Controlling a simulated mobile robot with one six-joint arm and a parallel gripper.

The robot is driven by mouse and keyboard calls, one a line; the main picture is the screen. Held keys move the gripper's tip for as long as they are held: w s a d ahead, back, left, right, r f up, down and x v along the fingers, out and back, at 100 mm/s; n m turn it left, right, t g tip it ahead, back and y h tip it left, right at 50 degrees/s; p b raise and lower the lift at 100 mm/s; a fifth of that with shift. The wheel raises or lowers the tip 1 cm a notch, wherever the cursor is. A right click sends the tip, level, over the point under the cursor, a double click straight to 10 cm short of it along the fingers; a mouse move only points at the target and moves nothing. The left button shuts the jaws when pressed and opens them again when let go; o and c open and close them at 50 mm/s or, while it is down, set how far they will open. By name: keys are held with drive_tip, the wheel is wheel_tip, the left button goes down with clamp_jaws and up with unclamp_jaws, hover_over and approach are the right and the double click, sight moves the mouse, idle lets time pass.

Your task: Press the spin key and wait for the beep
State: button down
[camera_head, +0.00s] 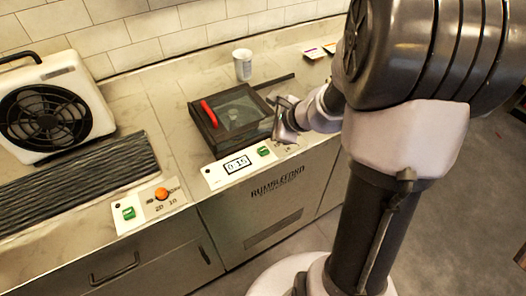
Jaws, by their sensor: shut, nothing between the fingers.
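A white control panel (236,167) lies along the counter's front edge, with a display (237,165) that seems to read 0:15. A green key (263,152) sits at its right end. A second white panel (150,207) to the left has another green key (129,213) and an orange knob (161,193). The labels are too small to tell which key is spin. My gripper (284,130) is shut and empty, just right of the first panel's green key. It appears apart from that key; its fingertips are hard to make out.
A dark glass-lidded box (238,138) with a red handle (209,113) stands behind the first panel. A fan unit (50,108) and a dark ribbed mat (80,182) are at the left. A white cup (243,65) stands near the wall.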

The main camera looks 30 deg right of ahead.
drive_tip(key=b, duration=0.4)
hover_over(266, 151)
wheel_tip(266, 151, down, 6)
drive_tip(key=shift+r, duration=0.1)
drive_tip(key=shift+f+b, duration=0.5)
drive_tip(key=shift+b, duration=0.2)
idle(1.0)
drive_tip(key=shift+f+b, duration=0.45)
drive_tip(key=shift+b, duration=0.15)
